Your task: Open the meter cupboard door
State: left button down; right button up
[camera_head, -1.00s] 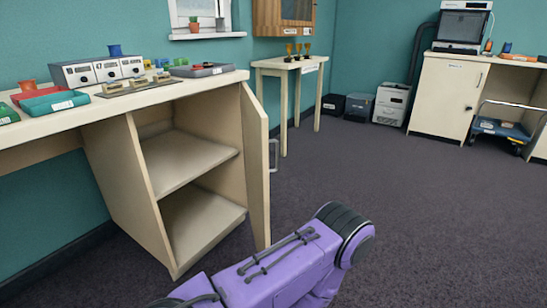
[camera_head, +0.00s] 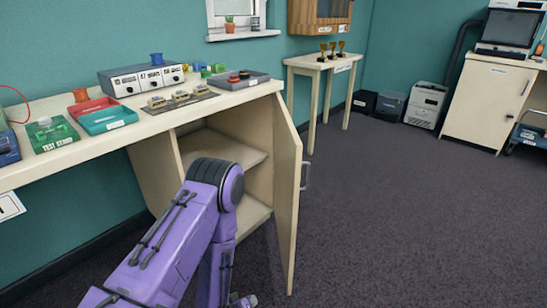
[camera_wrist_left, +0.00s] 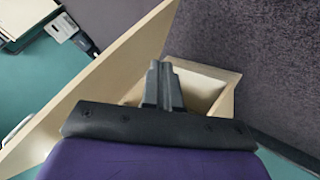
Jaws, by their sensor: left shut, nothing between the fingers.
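A cream cupboard (camera_head: 155,180) under the bench stands open, with bare shelves inside. Its cream door (camera_head: 287,190) is swung well out into the room, a grey bar handle (camera_head: 306,175) on its outer face. I cannot read a label naming it the meter cupboard. My purple left arm crosses in front of the opening and hides part of the inside. My left gripper (camera_head: 243,300) is partly visible low at the bottom edge. In the left wrist view its fingers (camera_wrist_left: 158,68) are shut and empty, between a long cream panel (camera_wrist_left: 95,90) and a cream box-like part (camera_wrist_left: 205,85). My right gripper is not in view.
The bench top (camera_head: 90,150) carries a grey switch box (camera_head: 145,79), trays (camera_head: 108,121) and small parts. A small table (camera_head: 318,62) with trophies stands behind. Another cupboard (camera_head: 485,100) with a shut door is at the right. Dark carpet (camera_head: 400,210) right of the open door is clear.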

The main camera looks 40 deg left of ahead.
aim_at(293, 178)
pick_arm(q)
jog(key=w+a+r+n+t+h+p, duration=0.1)
jog(key=w+a+r+n+t+p, duration=0.2)
jog(key=r, duration=0.6)
jog(key=w+a+r+n+t+p, duration=0.1)
jog(key=w+r+t+p, duration=0.3)
jog(key=r, duration=0.6)
jog(key=w+a+r+n+t+h+p, duration=0.1)
jog(key=a+r+n+p, duration=0.1)
jog(key=r+p, duration=0.5)
jog(key=w, duration=0.4)
jog(key=w+d+r+b, duration=0.1)
jog(key=w, duration=0.3)
jog(key=w+d+r, duration=0.1)
jog(key=w, duration=0.3)
jog(key=shift+w+d+r, duration=0.15)
jog(key=shift+w+d, duration=0.4)
jog(key=shift+d, duration=0.05)
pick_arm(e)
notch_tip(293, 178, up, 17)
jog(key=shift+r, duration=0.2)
